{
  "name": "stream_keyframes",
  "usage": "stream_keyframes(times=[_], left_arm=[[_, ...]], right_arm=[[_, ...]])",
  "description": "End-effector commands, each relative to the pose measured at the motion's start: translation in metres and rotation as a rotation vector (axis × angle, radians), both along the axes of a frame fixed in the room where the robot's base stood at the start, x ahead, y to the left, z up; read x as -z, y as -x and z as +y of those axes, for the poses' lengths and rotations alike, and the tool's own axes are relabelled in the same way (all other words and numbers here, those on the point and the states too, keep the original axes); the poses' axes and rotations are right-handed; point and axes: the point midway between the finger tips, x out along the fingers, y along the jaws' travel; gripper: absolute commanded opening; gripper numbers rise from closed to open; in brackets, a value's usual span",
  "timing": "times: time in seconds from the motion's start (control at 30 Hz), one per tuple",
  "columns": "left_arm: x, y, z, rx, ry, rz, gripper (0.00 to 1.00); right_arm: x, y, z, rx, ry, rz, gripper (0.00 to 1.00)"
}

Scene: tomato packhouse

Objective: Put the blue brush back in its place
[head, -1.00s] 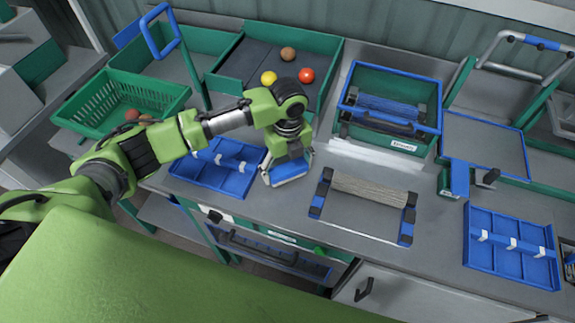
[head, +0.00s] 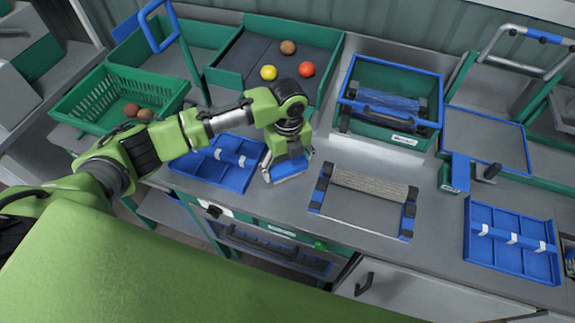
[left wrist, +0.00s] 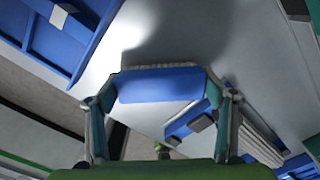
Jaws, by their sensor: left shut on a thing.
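The blue brush (head: 289,169) is in my left gripper (head: 287,156), low over the steel worktop, beside the right end of a blue divided tray (head: 212,170). In the left wrist view the brush (left wrist: 160,86) shows as a blue block with a grey bristle fringe along its far edge, between the two fingers. I cannot tell whether the brush touches the worktop. No marked place for it can be made out. My right gripper is not in view.
A blue-ended frame with a grey roller (head: 368,187) lies to the right. Behind it stands a green box (head: 385,137) with a blue roller (head: 390,103). Another blue divided tray (head: 512,266) is far right. A green bin (head: 250,83) holds several round fruits behind. Worktop between brush and frame is clear.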

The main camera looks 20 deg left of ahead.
Motion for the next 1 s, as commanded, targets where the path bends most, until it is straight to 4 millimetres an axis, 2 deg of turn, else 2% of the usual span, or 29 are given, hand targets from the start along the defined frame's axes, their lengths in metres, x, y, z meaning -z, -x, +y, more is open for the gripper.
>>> stream_keyframes(times=[0.33,0.37,0.43,0.7,0.73,0.77,1.0], left_arm=[[0.0073,0.0004,0.0,0.0,-0.001,0.001,0.44],[0.0074,0.0002,0.0,0.0,-0.001,0.001,0.78],[0.0071,0.0002,0.0,0.0,-0.001,0.001,0.95],[0.007,0.0001,0.0,0.0,0.0,0.0,0.95],[0.0072,0.0002,0.0,0.0,-0.001,0.001,0.87],[0.0072,0.0003,0.0,0.0,-0.001,0.001,0.84],[0.0071,0.0002,0.0,0.0,0.0,0.0,0.84]], right_arm=[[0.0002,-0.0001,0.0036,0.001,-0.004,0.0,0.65],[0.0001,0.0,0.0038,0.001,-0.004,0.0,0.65],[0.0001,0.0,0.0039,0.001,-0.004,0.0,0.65],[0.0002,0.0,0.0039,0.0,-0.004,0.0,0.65],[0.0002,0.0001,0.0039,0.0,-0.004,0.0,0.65],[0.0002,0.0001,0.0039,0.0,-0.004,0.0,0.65],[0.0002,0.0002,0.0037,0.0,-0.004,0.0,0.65]])
